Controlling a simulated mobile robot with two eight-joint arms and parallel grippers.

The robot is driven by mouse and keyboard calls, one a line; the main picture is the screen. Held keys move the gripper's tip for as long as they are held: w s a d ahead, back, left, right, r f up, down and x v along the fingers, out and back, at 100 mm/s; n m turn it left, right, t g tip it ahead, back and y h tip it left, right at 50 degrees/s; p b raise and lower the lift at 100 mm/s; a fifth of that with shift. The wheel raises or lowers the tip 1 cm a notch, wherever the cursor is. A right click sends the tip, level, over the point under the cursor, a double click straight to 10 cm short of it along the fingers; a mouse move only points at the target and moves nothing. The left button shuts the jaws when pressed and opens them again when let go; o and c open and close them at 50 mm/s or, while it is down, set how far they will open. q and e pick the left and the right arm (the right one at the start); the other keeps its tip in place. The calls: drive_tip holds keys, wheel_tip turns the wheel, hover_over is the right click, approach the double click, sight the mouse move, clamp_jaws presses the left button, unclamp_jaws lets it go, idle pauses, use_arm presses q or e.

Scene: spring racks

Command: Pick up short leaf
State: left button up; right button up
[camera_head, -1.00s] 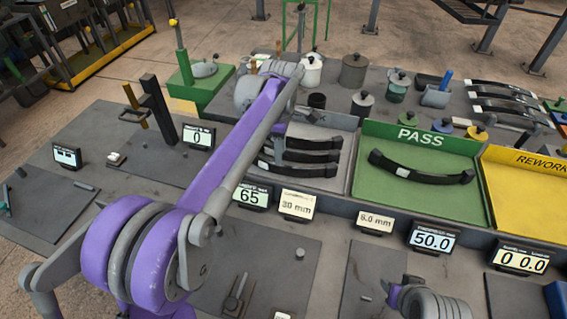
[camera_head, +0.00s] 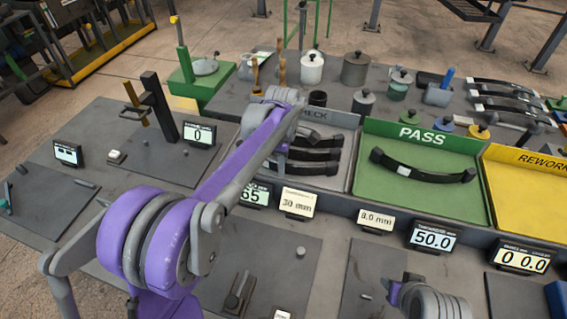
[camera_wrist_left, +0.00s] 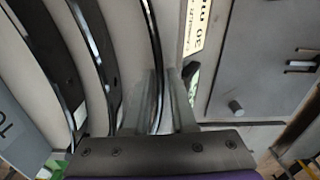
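Dark curved leaf springs lie side by side in the grey CHECK tray (camera_head: 345,160). The nearest leaf (camera_wrist_left: 155,45) is in the left wrist view, with a middle leaf (camera_wrist_left: 92,45) and a far leaf (camera_wrist_left: 40,45) to its left. Which is shortest I cannot tell for sure, as their ends are cut off or hidden. My left gripper (camera_wrist_left: 158,105) is down at the tray, its fingers apart on either side of the nearest leaf. In the head view my left arm hides most of this gripper and the leaves' left ends.
A green PASS tray (camera_head: 410,207) holds one long dark leaf (camera_head: 420,170). A yellow REWORK tray (camera_head: 530,205) is at right. Small display signs (camera_head: 298,204) line the trays' front edge. Pots and weights (camera_head: 355,68) stand behind the trays.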

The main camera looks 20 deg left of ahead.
use_arm(q)
clamp_jaws()
idle(1.1)
